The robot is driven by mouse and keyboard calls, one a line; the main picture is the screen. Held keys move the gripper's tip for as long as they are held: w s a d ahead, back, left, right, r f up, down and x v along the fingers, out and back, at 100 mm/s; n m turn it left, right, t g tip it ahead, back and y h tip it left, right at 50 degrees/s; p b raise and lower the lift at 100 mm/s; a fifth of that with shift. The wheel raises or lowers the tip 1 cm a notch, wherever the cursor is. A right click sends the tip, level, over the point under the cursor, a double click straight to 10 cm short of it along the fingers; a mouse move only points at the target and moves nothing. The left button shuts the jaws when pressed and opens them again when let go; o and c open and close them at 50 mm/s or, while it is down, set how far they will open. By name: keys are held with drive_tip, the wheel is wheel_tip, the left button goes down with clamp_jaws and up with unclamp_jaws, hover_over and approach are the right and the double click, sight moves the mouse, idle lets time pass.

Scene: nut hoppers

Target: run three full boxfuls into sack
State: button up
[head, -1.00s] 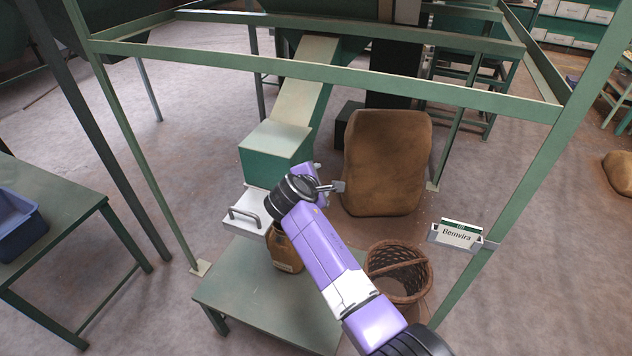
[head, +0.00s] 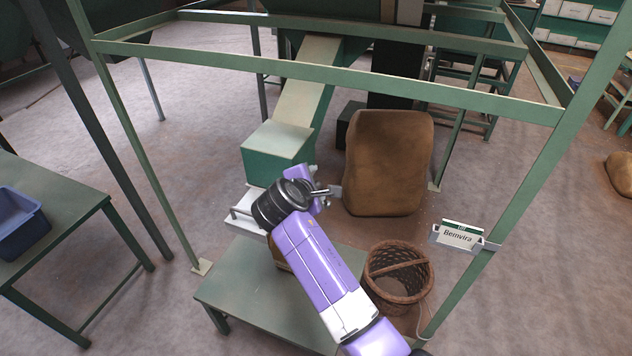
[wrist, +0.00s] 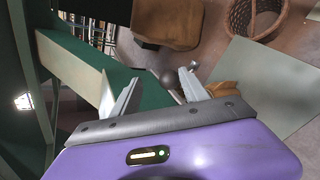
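The green box (head: 275,168) sits at the foot of the pale sloping chute (head: 306,82). A white tray-like part with a handle (head: 238,222) shows just below it, partly behind my arm. A small brown sack (head: 282,266) stands on the low green table (head: 235,285), mostly hidden by my arm; brown material beside the fingers in the wrist view (wrist: 222,89) may be its top. My gripper (head: 332,190) is beside the green box's lower right side.
A large full brown sack (head: 388,165) stands behind my gripper. A wicker basket (head: 398,285) is right of the low table. Green frame bars (head: 330,75) cross above and around the arm. A sign (head: 458,236) reads "Bemvira". A blue bin (head: 20,225) is at far left.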

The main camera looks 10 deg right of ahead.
drive_tip(key=s+a+r+p, duration=0.1)
drive_tip(key=s+r+p, duration=0.2)
drive_tip(key=r, duration=0.4)
drive_tip(key=shift+s+a+r+p, duration=0.15)
drive_tip(key=shift+a+r+p, duration=0.2)
drive_tip(key=shift+p, duration=0.35)
idle(0.4)
